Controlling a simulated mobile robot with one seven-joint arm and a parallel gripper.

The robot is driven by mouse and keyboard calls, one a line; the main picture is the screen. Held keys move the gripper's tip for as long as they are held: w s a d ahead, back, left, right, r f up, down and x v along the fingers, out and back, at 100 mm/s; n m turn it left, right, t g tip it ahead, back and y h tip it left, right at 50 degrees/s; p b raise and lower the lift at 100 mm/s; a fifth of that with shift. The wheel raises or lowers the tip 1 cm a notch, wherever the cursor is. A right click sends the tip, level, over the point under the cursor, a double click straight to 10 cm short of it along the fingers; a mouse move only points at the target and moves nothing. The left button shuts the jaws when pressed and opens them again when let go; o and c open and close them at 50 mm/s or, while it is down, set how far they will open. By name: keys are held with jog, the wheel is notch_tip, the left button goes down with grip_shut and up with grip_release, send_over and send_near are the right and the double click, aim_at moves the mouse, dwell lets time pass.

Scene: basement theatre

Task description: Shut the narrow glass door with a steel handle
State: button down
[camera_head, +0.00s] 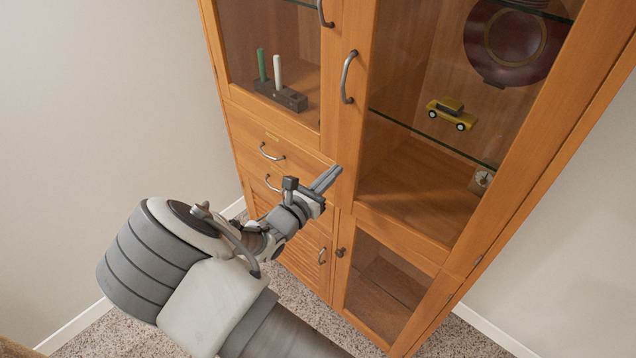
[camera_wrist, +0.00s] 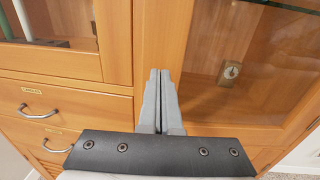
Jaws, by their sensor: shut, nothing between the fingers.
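A wooden cabinet has two tall upper glass doors with curved steel handles. The left glass door (camera_head: 312,110) looks the narrower, with its handle (camera_head: 325,12) at the top edge of the view. The wider right glass door (camera_head: 405,215) has its handle (camera_head: 348,77) on its left stile. Both look close to flush; I cannot tell whether either stands slightly ajar. My gripper (camera_head: 335,172) is shut and empty, in front of the stiles between the doors, below both handles. In the wrist view my shut fingers (camera_wrist: 160,75) point at this wood; contact is unclear.
Drawers with steel pulls (camera_head: 271,152) lie below the left door. A smaller glass door (camera_head: 385,285) with a dark knob is at lower right. Behind glass are a yellow toy car (camera_head: 451,113), a dark red plate (camera_head: 515,42) and a candle block (camera_head: 281,95). Carpet is open in front.

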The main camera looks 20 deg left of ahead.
aim_at(345, 161)
jog(key=shift+x, duration=1.2)
jog(key=x, duration=0.4)
jog(key=shift+f+b, duration=0.1)
jog(key=shift+b, duration=0.3)
jog(key=shift+w+r, duration=0.2)
jog(key=shift+w, duration=0.15)
jog(key=shift+s+r, duration=0.1)
jog(key=shift+d, duration=0.1)
jog(key=shift+r, duration=0.1)
